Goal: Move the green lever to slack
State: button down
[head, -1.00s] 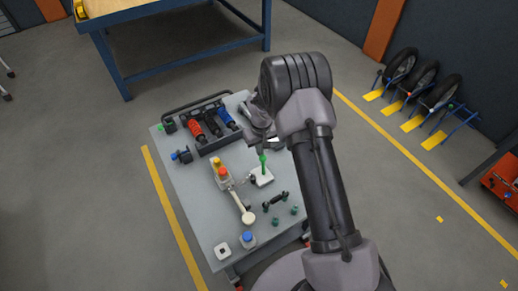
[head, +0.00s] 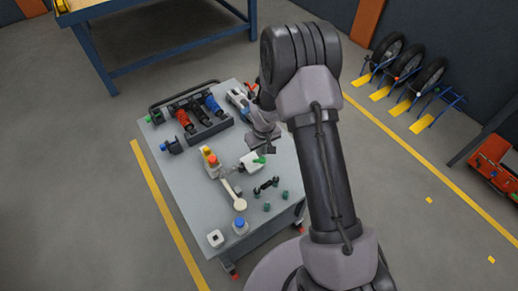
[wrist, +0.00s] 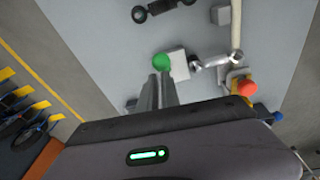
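The green lever (head: 260,159) stands on a small white base on the grey table and leans over to the right in the head view. In the wrist view its round green knob (wrist: 162,62) sits beside the white base (wrist: 180,66). My gripper (head: 264,147) is just behind the lever in the head view, low over the table. In the wrist view the two fingers (wrist: 158,82) are close together, with nothing seen between them. Their tips are right by the knob; I cannot tell whether they touch it.
A red-and-yellow control (head: 212,161) with a pale arm is left of the lever. A black rack with red and blue cylinders (head: 205,125) stands behind. A dark handle (head: 266,186) and green knobs (head: 284,195) are in front. A blue button box (head: 239,225) is at the front.

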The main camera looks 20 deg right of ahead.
jog(key=s+f, duration=0.2)
jog(key=s, duration=0.1)
jog(key=shift+d+g, duration=0.15)
jog(key=shift+g, duration=0.25)
jog(key=shift+s+d+f, duration=0.1)
jog(key=shift+s, duration=0.05)
notch_tip(320, 180, up, 8)
jog(key=t+p, duration=0.1)
jog(key=p, duration=0.3)
send_over(265, 162)
jog(key=s+d, duration=0.2)
jog(key=s, duration=0.3)
jog(key=shift+w+d, duration=0.15)
jog(key=shift+w, duration=0.1)
